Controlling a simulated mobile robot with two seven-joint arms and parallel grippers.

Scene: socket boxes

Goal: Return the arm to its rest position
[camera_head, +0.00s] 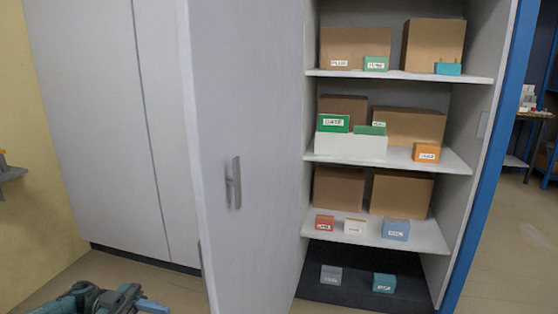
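My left arm shows at the bottom left in the head view, low down in front of the closed cabinet doors. Its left gripper (150,305) is at the bottom edge, partly cut off, with a blue-grey part at its end. I cannot tell whether it is open or shut. It is well apart from the open cabinet door and the shelves. My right arm and gripper are not in view.
A grey cabinet door (250,100) with a handle (234,183) stands open in the middle. Behind it, white shelves (318,238) hold cardboard boxes (407,194) and small labelled socket boxes (396,229). A wall bracket (10,172) is at the far left. Floor is free at right.

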